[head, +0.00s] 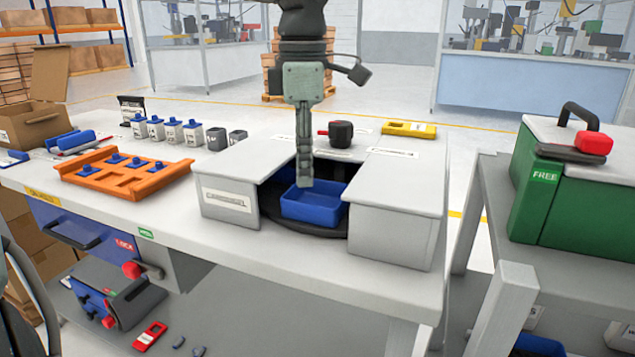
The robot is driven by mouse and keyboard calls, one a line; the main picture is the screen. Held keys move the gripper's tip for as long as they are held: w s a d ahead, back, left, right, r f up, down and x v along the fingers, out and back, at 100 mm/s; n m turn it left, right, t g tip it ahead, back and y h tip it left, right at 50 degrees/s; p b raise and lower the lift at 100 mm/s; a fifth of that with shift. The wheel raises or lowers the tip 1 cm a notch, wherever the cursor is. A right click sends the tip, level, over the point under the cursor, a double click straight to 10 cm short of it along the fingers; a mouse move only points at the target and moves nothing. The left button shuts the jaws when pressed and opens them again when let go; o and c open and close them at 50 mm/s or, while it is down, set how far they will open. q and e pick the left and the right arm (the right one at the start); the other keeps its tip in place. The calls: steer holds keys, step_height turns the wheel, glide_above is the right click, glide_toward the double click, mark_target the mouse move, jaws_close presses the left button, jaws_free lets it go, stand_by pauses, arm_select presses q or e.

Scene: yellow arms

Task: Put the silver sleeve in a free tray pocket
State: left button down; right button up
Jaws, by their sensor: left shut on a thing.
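My left gripper (304,180) points straight down over the blue bin (312,207) in the opening of the white housing. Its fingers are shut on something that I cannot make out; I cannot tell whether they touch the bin. No silver sleeve can be clearly picked out. The orange tray (78,183) lies on the left of the table, with several blue-topped pieces in it and open pockets along its near right side. My right gripper is not in view.
The white housing (398,200) surrounds the bin, which rests on a black disc (277,212). A black knob with a red tip (340,133) stands behind. Several grey blocks (173,131) and dark grey cups (215,138) line the back. A green case (560,190) is at right.

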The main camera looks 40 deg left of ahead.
arm_select(q)
steer(key=s+a+r, duration=0.2)
steer(key=s+r, duration=0.3)
steer(key=s, duration=0.3)
steer(key=shift+s+a+r+b, duration=0.2)
steer(key=shift+s+a+b, duration=0.05)
steer(key=shift+s+b, duration=0.15)
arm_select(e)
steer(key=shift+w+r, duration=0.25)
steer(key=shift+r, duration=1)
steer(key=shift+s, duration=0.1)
